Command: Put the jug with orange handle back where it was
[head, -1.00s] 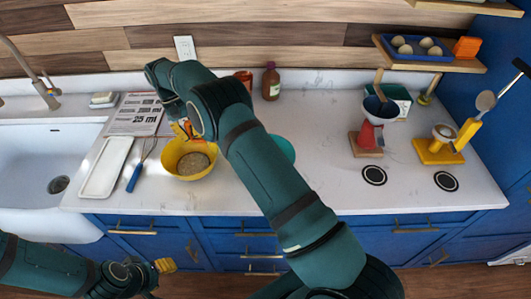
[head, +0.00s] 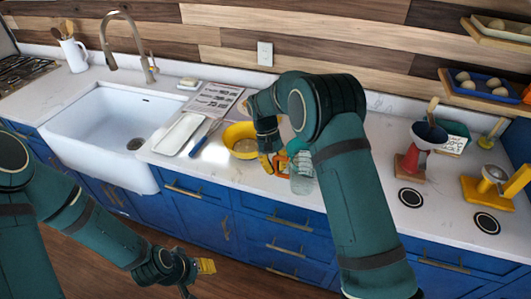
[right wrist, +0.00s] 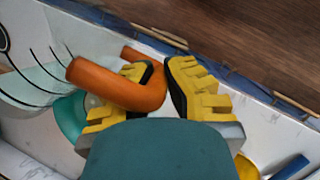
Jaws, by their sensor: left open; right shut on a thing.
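The clear jug (head: 303,184) with the orange handle is right of the yellow bowl (head: 240,150), near the counter's front. My right gripper (head: 272,163) is shut on its handle (right wrist: 125,88). In the right wrist view, the jug's clear body (right wrist: 30,88) with dark measuring lines is at the left, and the handle sits between the yellow fingers. I cannot tell whether the jug's base touches the counter. My left gripper (head: 205,266) is open and empty, low in front of the cabinets.
A teal bowl is mostly hidden behind the jug and my right arm; it shows in the right wrist view (right wrist: 68,122). A white tray (head: 179,134) and a blue-handled whisk (head: 205,138) lie left.

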